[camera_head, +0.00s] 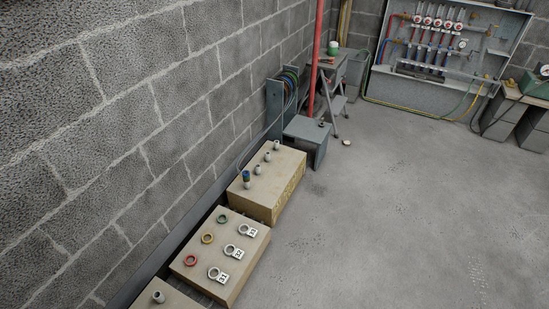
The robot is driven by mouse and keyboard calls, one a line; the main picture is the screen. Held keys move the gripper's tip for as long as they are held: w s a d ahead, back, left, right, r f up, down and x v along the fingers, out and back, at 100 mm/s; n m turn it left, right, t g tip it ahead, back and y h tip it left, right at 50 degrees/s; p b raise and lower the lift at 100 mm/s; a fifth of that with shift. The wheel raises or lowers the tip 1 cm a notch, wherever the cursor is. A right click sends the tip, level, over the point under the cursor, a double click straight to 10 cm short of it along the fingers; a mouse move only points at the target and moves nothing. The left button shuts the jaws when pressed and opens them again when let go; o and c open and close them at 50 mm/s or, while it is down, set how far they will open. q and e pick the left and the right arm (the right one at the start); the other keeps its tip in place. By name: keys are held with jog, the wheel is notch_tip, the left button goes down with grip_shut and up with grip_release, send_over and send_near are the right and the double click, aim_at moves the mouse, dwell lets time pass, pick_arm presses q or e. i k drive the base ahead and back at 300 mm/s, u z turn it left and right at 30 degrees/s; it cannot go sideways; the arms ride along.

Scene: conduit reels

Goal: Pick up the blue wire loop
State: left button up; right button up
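A small blue ring-like thing (246,180) sits around a peg near the left edge of the farther tan box (262,205), with a green part above it. It is too small to tell whether it is a wire loop. On the nearer tan box (203,286) lie a red ring (190,261), a yellow ring (207,239) and a green ring (222,219). Neither of my grippers is in view.
Several white-tagged rings (243,229) lie on the nearer box. A block wall (120,110) runs along the left. A grey stool (305,134), red pipe (317,60) and step ladder (328,85) stand beyond. The floor (400,215) at right is clear.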

aim_at(247, 172)
jog(key=z, duration=1.1)
jog(key=i, duration=2.95)
jog(key=u, duration=3.5)
jog(key=i, duration=0.5)
jog(key=u, duration=0.05)
